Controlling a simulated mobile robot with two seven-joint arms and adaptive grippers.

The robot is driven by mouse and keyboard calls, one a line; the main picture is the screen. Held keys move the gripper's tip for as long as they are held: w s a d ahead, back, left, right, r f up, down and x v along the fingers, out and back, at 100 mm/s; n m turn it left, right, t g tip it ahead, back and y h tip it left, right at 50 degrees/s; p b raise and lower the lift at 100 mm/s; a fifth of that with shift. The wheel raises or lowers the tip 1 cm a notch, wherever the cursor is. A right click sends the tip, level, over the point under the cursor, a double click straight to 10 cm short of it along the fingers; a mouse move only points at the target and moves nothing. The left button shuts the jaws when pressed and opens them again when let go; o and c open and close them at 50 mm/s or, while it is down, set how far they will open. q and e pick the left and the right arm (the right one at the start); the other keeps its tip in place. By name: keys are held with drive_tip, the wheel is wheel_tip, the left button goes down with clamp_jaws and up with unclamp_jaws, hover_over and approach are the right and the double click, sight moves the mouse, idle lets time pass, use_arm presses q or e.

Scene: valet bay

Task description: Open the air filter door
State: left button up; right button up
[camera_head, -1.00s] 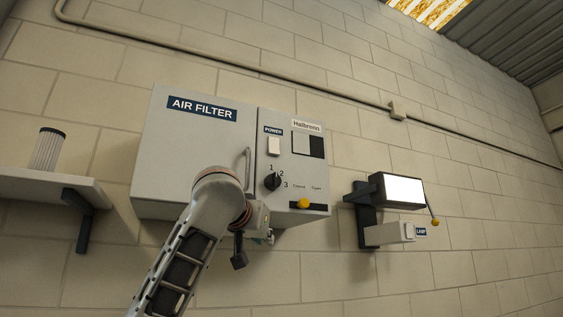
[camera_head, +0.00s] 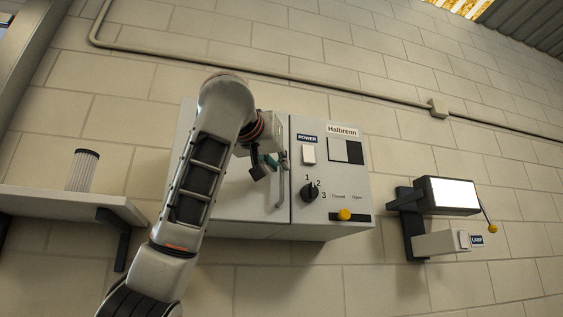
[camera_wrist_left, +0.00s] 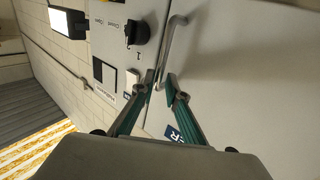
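The air filter cabinet is grey and mounted on the wall; its left part is the door (camera_head: 240,205), which looks shut. A bar handle (camera_head: 280,190) stands upright near the door's right edge. My left gripper (camera_head: 268,165) is at the handle's upper end, in front of the door. In the left wrist view, its two green-sided fingers (camera_wrist_left: 161,80) are apart, with one end of the handle (camera_wrist_left: 172,38) showing between or just behind the tips. I cannot tell whether they touch it. My left arm hides much of the door and its label. My right gripper is not in view.
Right of the door, the control panel has a power switch (camera_head: 308,154), a black dial (camera_head: 309,191) and a yellow slider knob (camera_head: 345,214) below the "Closed" label. A lamp unit (camera_head: 447,195) is farther right. A shelf (camera_head: 60,202) with a pleated filter (camera_head: 82,170) is at left.

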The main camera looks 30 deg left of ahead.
use_arm(q)
drive_tip(key=shift+p+x, duration=0.45)
drive_tip(key=shift+x, duration=1.05)
clamp_jaws()
drive_tip(key=shift+d, duration=0.15)
